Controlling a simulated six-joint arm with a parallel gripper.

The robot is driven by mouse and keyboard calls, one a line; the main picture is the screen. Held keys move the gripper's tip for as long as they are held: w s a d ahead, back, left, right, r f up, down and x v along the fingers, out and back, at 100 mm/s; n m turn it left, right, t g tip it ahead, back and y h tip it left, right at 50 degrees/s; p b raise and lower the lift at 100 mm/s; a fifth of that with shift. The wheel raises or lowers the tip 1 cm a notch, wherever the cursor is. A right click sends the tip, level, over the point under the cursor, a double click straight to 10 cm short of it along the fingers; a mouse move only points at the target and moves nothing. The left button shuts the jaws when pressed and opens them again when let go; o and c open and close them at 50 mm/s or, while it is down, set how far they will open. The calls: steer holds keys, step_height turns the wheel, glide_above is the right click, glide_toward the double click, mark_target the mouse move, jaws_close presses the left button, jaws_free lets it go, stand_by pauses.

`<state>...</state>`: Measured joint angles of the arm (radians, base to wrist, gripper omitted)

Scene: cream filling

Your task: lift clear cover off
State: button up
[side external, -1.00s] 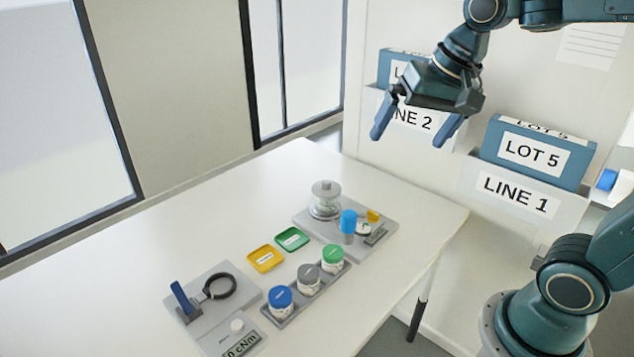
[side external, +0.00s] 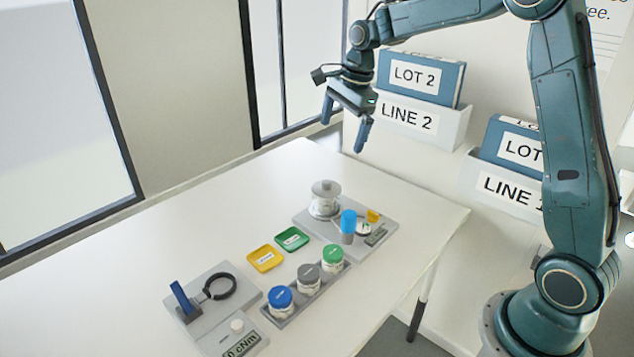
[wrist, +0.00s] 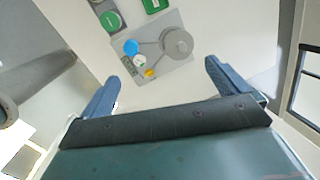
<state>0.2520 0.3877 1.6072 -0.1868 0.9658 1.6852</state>
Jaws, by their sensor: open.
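The clear cover (side external: 325,205) is a see-through cylinder with a grey knobbed top. It stands upright on a grey station plate (side external: 384,213) at the far end of the white table. In the wrist view its round grey top (wrist: 177,43) shows from above, beyond and between my fingertips. My gripper (side external: 344,135) is open and empty, high above the table's far edge and well clear of the cover. Its two blue fingers also show wide apart in the wrist view (wrist: 162,72). What is under the cover is hard to make out.
A blue-topped cylinder (side external: 348,222) stands close to the cover on the same plate. Green (side external: 292,239) and yellow (side external: 265,259) trays lie nearby. Several lidded jars (side external: 307,279) sit in a rack. Wall holders (side external: 420,122) stand behind. The table's left side is clear.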

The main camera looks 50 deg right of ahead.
mark_target(326, 192)
steer(key=w+d+f+m, duration=0.2)
steer(key=w+f+m, duration=0.1)
steer(key=f, duration=0.2)
steer(key=w+d+f+m+g, duration=0.1)
steer(key=w+d+f+m, duration=0.2)
steer(key=f, duration=0.2)
steer(key=shift+w+d+f+m, duration=0.3)
steer(key=shift+f, duration=0.05)
steer(key=shift+w+a+f, duration=0.15)
steer(key=shift+f, duration=1.25)
steer(key=shift+w+a+f, duration=0.15)
steer(key=shift+f, duration=1.25)
steer(key=shift+w+a+f, duration=0.15)
steer(key=shift+f, duration=1.25)
steer(key=shift+w+a+f, duration=0.1)
steer(key=shift+w+f, duration=0.05)
steer(key=shift+f, duration=1.15)
steer(key=shift+w+a+f, duration=0.1)
steer(key=shift+w+f, duration=0.05)
steer(key=shift+f, duration=1.15)
steer(key=c, duration=1)
